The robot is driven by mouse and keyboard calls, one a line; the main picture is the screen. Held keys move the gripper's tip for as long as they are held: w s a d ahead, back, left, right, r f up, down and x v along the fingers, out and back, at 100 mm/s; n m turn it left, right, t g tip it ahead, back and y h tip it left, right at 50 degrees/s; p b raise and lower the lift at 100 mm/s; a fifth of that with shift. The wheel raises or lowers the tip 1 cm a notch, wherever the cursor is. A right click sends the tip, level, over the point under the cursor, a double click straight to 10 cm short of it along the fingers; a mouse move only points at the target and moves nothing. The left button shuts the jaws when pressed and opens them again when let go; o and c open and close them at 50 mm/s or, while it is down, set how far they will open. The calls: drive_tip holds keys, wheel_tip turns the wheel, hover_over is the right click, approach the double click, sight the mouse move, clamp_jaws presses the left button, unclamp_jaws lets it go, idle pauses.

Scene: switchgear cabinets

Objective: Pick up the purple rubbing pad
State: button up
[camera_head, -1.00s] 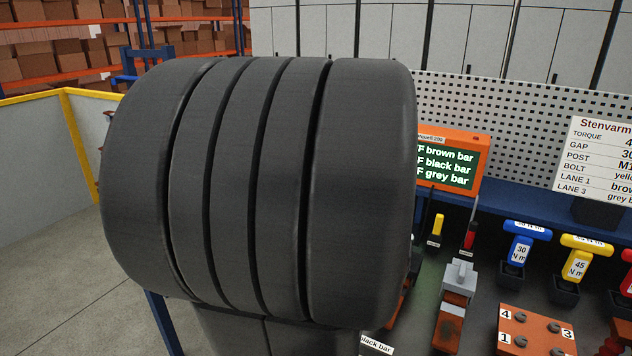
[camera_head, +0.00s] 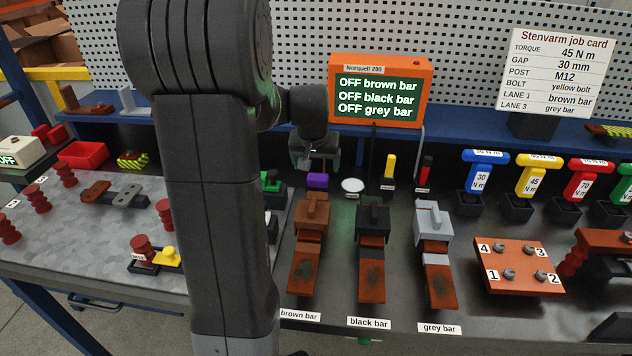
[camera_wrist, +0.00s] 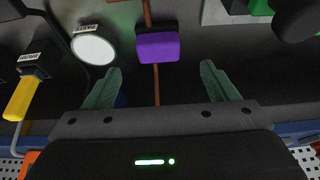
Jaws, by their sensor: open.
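The purple rubbing pad (camera_head: 317,181) is a small purple block on the dark bench top, behind the brown bar unit. In the wrist view the purple pad (camera_wrist: 158,46) lies ahead of the fingertips, roughly midway between them. My gripper (camera_wrist: 158,82) is open and empty, with its two green fingers apart on either side. In the head view my gripper (camera_head: 316,160) hangs just behind and above the pad. I see no contact between the fingers and the pad.
A white round disc (camera_head: 352,186) lies right of the pad, with a yellow-handled tool (camera_head: 389,167) and a red-handled tool (camera_head: 425,171) beyond. The brown (camera_head: 312,215), black (camera_head: 373,222) and grey (camera_head: 433,222) blocks stand in front. An orange display (camera_head: 380,90) stands behind.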

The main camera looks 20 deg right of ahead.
sight(318, 176)
drive_tip(key=shift+p+x, duration=0.35)
drive_tip(key=shift+x, duration=3.15)
drive_tip(key=shift+s, duration=0.15)
drive_tip(key=c, duration=1.1)
wheel_tip(318, 176, up, 10)
drive_tip(key=shift+r, duration=0.1)
drive_tip(key=o, duration=0.4)
drive_tip(key=shift+c, duration=1.3)
